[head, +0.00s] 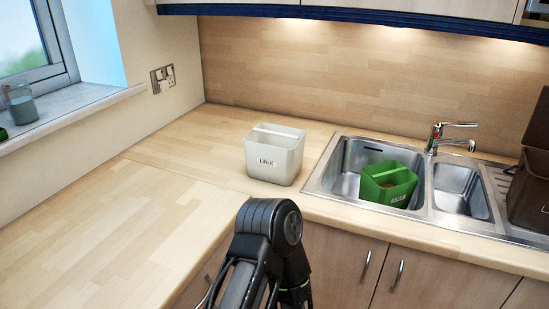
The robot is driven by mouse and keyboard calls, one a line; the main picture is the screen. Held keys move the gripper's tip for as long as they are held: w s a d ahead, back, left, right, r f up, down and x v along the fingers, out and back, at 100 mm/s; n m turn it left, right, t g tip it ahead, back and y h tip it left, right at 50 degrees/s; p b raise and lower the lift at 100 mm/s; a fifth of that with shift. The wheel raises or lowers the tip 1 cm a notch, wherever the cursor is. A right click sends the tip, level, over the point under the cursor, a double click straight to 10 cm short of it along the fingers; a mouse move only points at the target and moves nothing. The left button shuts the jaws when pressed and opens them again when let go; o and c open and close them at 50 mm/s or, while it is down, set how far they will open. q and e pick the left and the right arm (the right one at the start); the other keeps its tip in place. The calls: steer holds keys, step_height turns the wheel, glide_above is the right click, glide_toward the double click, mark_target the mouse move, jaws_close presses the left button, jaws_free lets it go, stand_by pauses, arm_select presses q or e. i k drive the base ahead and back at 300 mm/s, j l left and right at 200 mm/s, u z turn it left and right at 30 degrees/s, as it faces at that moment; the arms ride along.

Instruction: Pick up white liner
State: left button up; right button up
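The white liner (274,153) stands upright on the wooden worktop, left of the sink. It is an open-topped, box-like container with a bar across its top and a small dark-lettered label on its front. One of my black arms reaches up from the bottom middle, its bent joint in front of and below the liner and apart from it in the picture. I make out no gripper fingers in view, and nothing is holding the liner.
A dark brown container (530,190) stands at the right edge. A glass jar (20,104) is on the windowsill. The left worktop (110,225) is clear.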

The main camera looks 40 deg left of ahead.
mark_target(273, 153)
steer(key=i+l, duration=0.15)
steer(key=i, duration=0.25)
steer(key=i+l, duration=0.1)
steer(key=i, duration=0.25)
steer(key=i+l, duration=0.15)
steer(key=i, duration=0.25)
steer(key=u, duration=2)
steer(key=z, duration=1.55)
steer(key=j, duration=0.5)
steer(key=i+j, duration=0.1)
steer(key=j, duration=0.35)
